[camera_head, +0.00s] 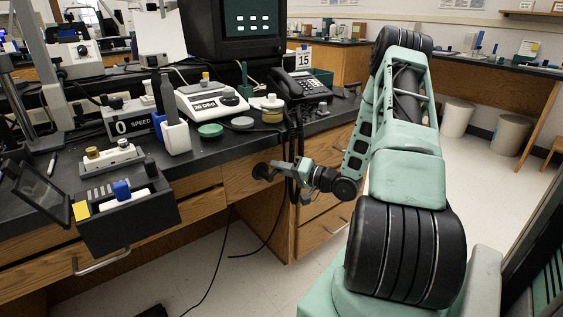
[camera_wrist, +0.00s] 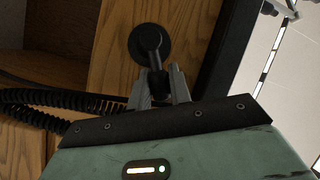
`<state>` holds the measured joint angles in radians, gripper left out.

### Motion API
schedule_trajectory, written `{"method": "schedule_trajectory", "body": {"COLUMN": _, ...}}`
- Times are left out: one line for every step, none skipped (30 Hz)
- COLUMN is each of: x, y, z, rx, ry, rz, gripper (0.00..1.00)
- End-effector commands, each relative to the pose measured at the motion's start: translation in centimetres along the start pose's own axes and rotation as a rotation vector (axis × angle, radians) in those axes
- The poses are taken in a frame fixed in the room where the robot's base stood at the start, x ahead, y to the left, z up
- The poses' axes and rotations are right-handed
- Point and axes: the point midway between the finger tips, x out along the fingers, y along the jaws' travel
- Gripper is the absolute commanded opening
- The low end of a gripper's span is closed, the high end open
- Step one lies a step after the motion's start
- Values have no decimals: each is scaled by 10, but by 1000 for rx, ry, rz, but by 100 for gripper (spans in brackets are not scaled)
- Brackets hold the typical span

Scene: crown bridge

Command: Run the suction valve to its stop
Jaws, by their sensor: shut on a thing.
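The suction valve (camera_head: 262,171) is a black round fitting on the wooden cabinet front, below the counter edge. In the wrist view the valve (camera_wrist: 150,42) shows a round black base with a short lever pointing down toward me, slightly to the right. My gripper (camera_head: 277,168) reaches the valve from the right in the head view. In the wrist view my gripper (camera_wrist: 158,84) is shut on the end of the valve lever, one grey finger on each side.
Black coiled cords (camera_wrist: 40,110) hang at the left, close to my gripper. The counter (camera_head: 225,145) above holds a scale (camera_head: 211,102), a telephone (camera_head: 300,84) and jars. A drawer handle (camera_head: 102,262) sticks out at lower left. A black cable lies on the floor.

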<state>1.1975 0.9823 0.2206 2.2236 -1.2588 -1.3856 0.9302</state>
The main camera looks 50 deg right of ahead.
Motion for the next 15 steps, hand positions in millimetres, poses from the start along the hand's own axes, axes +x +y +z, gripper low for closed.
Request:
{"method": "schedule_trajectory", "body": {"x": 0, "y": -8, "z": -3, "rx": -41, "ry": -12, "rz": 19, "gripper": 0}}
{"method": "schedule_trajectory", "body": {"x": 0, "y": -9, "z": -2, "rx": -67, "ry": -17, "rz": 30, "gripper": 0}}
{"method": "schedule_trajectory", "body": {"x": 1, "y": -10, "z": -3, "rx": -101, "ry": -24, "rz": 45, "gripper": 0}}
{"method": "schedule_trajectory", "body": {"x": 1, "y": -11, "z": -2, "rx": -127, "ry": -30, "rz": 54, "gripper": 0}}
{"method": "schedule_trajectory", "body": {"x": 2, "y": -13, "z": -2, "rx": -152, "ry": -36, "rz": 64, "gripper": 0}}
{"method": "schedule_trajectory", "body": {"x": 2, "y": -14, "z": -2, "rx": -187, "ry": -43, "rz": 80, "gripper": 0}}
{"method": "schedule_trajectory", "body": {"x": 2, "y": -15, "z": -2, "rx": -213, "ry": -49, "rz": 91, "gripper": 0}}
{"method": "schedule_trajectory", "body": {"x": 2, "y": -16, "z": -1, "rx": -238, "ry": -55, "rz": 101, "gripper": 0}}
{"method": "schedule_trajectory", "body": {"x": 3, "y": -18, "z": -1, "rx": -273, "ry": -61, "rz": 115, "gripper": 0}}
{"method": "schedule_trajectory", "body": {"x": 3, "y": -19, "z": -1, "rx": -299, "ry": -67, "rz": 125, "gripper": 0}}
{"method": "schedule_trajectory", "body": {"x": 4, "y": -20, "z": 0, "rx": -325, "ry": -72, "rz": 136, "gripper": 0}}
{"method": "schedule_trajectory", "body": {"x": 4, "y": -21, "z": 1, "rx": -359, "ry": -80, "rz": 151, "gripper": 0}}
{"method": "schedule_trajectory", "body": {"x": 4, "y": -22, "z": 1, "rx": -384, "ry": -86, "rz": 162, "gripper": 0}}
{"method": "schedule_trajectory", "body": {"x": 5, "y": -23, "z": 2, "rx": -410, "ry": -92, "rz": 172, "gripper": 0}}
{"method": "schedule_trajectory", "body": {"x": 6, "y": -25, "z": 2, "rx": -445, "ry": -99, "rz": 186, "gripper": 0}}
